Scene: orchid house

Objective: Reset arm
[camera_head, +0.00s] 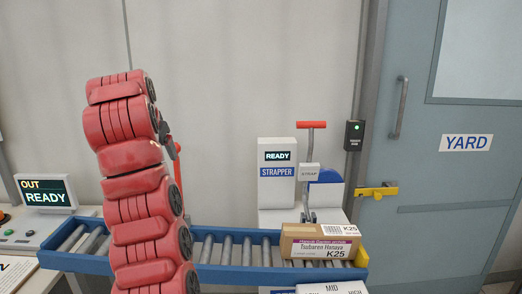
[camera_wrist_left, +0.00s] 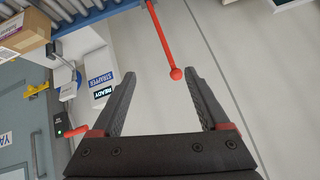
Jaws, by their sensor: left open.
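My right arm and gripper are in neither view.
A blue roller conveyor (camera_head: 227,274) runs across the front, with a labelled cardboard box (camera_head: 312,248) at its right end. Behind stands the strapper (camera_head: 277,185), its display reading READY. An OUT READY panel (camera_head: 46,195) is at left, a grey YARD door (camera_head: 425,170) at right.

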